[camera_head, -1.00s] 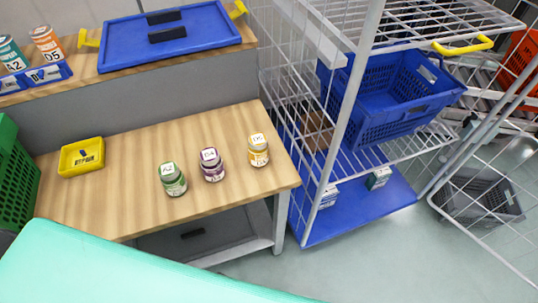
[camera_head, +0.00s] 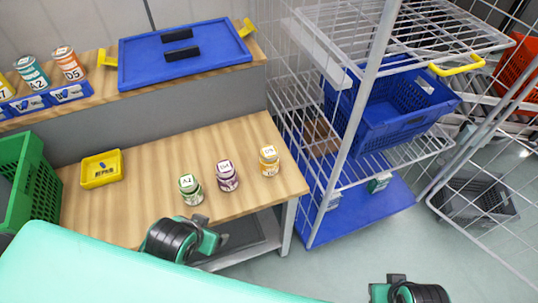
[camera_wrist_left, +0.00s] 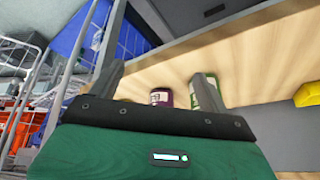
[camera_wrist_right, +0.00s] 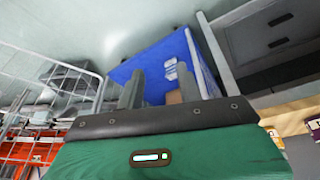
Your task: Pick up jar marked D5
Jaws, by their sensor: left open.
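The jar marked D5 (camera_head: 269,160), with a yellow label and white lid, stands upright near the table's right end. A purple jar (camera_head: 227,176), seemingly marked D4, and a green jar marked A2 (camera_head: 191,190) stand left of it. An orange can on the ledge (camera_head: 69,66) is also marked D5. My left gripper (camera_wrist_left: 160,88) is open and empty; beyond its fingers the purple jar (camera_wrist_left: 160,97) and green jar (camera_wrist_left: 205,92) show. In the head view only parts of my arms show low down. My right gripper (camera_wrist_right: 160,88) is open and empty, away from the jars.
A yellow tray (camera_head: 102,170) sits on the table's left, beside a green crate (camera_head: 28,185). A wire rack with a blue crate (camera_head: 400,115) stands right of the table. The table's front is clear.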

